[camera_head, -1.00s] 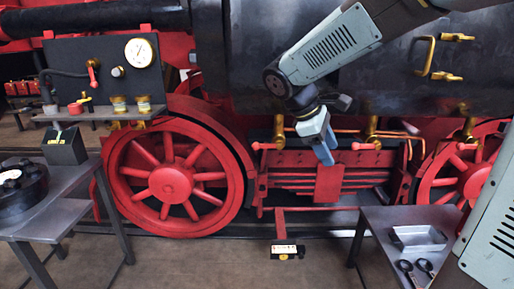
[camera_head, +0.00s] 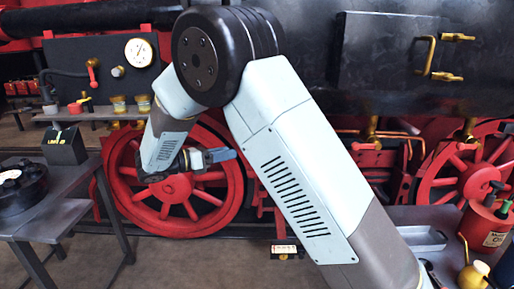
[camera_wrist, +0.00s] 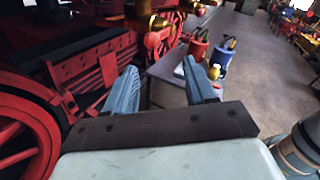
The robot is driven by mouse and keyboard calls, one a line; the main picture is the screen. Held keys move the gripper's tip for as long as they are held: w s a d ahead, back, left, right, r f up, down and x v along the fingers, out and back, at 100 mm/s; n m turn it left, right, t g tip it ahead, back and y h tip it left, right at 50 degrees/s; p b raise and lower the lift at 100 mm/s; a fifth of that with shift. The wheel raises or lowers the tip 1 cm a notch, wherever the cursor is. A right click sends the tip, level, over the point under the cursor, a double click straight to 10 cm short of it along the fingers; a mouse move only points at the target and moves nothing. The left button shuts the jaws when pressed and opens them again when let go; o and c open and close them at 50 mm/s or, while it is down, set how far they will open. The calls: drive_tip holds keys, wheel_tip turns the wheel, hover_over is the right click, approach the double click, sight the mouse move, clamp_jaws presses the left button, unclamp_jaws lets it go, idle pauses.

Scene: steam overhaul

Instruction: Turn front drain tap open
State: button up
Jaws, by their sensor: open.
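A brass tap with a red handle (camera_head: 370,141) shows on the locomotive's flank in the head view, right of my bent arm. Another brass tap (camera_head: 468,132) is farther right, above the right red wheel. I cannot tell which one is the front drain tap. Brass fittings (camera_wrist: 153,40) also show beyond my fingers in the wrist view. My gripper (camera_head: 222,155) is in front of the large left wheel, pointing right, well apart from the taps. In the wrist view my gripper (camera_wrist: 160,66) is open, with nothing between its blue fingers. My arm hides part of the locomotive's flank.
A large red wheel (camera_head: 128,187) stands behind my gripper. A left table (camera_head: 62,216) holds a dark box and a round black part. A right table (camera_head: 413,214) holds a metal tray (camera_head: 425,238), a red container (camera_head: 484,228) and a brass oil can (camera_head: 473,273).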

drive_tip(key=shift+n+t, duration=0.4)
drive_tip(key=shift+n, duration=0.1)
drive_tip(key=x, duration=1.2)
drive_tip(key=shift+w+a+f, duration=0.2)
drive_tip(key=shift+w+f, duration=0.1)
drive_tip(key=shift+w, duration=0.1)
drive_tip(key=shift+c, duration=0.3)
drive_tip(key=shift+a+r, duration=0.1)
drive_tip(key=shift+r, duration=0.05)
clamp_jaws()
